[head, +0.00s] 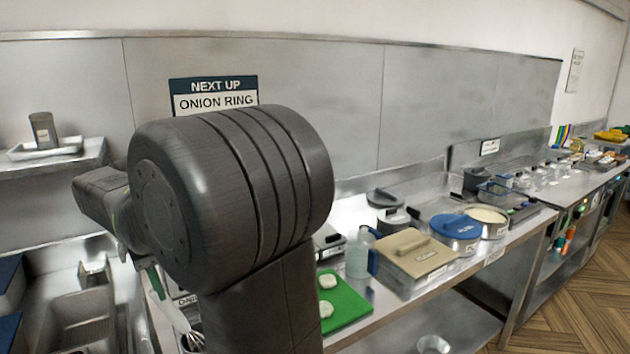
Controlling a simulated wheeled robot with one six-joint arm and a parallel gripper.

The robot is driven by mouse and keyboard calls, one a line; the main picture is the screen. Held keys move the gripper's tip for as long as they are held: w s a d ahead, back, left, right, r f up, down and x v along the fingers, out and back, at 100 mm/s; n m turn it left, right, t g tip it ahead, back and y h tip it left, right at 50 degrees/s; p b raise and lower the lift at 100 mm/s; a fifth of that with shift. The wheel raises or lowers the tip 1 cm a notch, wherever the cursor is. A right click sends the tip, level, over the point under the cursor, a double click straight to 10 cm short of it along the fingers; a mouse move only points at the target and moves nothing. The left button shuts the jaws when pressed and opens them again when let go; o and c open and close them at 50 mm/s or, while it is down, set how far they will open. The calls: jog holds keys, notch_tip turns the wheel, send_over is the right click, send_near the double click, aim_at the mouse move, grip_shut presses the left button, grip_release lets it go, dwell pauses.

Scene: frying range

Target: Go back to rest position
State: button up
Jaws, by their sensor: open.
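My own dark grey arm fills the middle of the head view, with a thick ribbed joint and a link reaching to the left. My gripper cannot be made out; the arm's bulk hides that area. A whisk with a green and white handle (173,312) shows just left of the arm, and I cannot tell whether anything touches it.
Right of the arm are a green board (347,306) with pale rounds, a jug (359,255), a beige-lidded container (412,258) and a blue-lidded pot (457,228). A sign (214,94) reads "NEXT UP ONION RING". Wooden floor (573,300) lies open at right.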

jog(key=f, duration=0.1)
jog(key=f+p, duration=0.1)
jog(key=f, duration=0.1)
jog(key=shift+d+f, duration=0.1)
jog(key=shift+d, duration=0.2)
dwell(0.4)
